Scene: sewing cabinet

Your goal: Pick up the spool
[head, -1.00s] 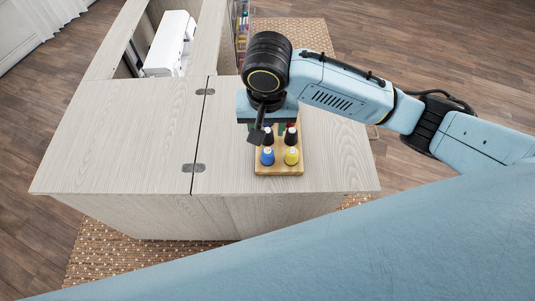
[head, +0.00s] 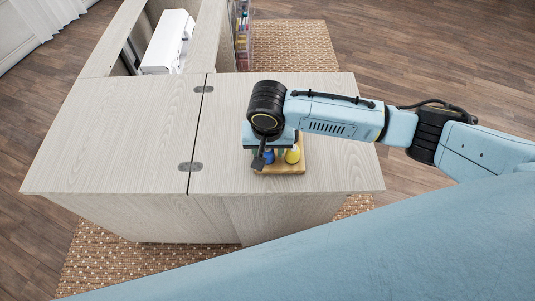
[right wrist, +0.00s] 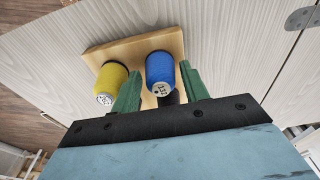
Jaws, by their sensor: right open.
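A wooden spool stand (head: 290,169) rests on the cabinet top. On it a blue spool (head: 269,157) and a yellow spool (head: 292,155) show at the front. My right gripper (head: 262,156) is over the stand, pointing down, and hides the spools behind. In the right wrist view the green fingers (right wrist: 160,72) are open, one on each side of the blue spool (right wrist: 160,70). I cannot tell whether they touch it. The yellow spool (right wrist: 109,82) stands just outside the left finger. A dark spool (right wrist: 172,98) is partly hidden behind the blue one. My left gripper is out of view.
The pale wooden cabinet top (head: 140,140) is bare left of the stand, with hinges along a seam. A white sewing machine (head: 168,42) stands in the recess at the back left. A clear drawer unit (head: 243,35) with coloured contents stands behind.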

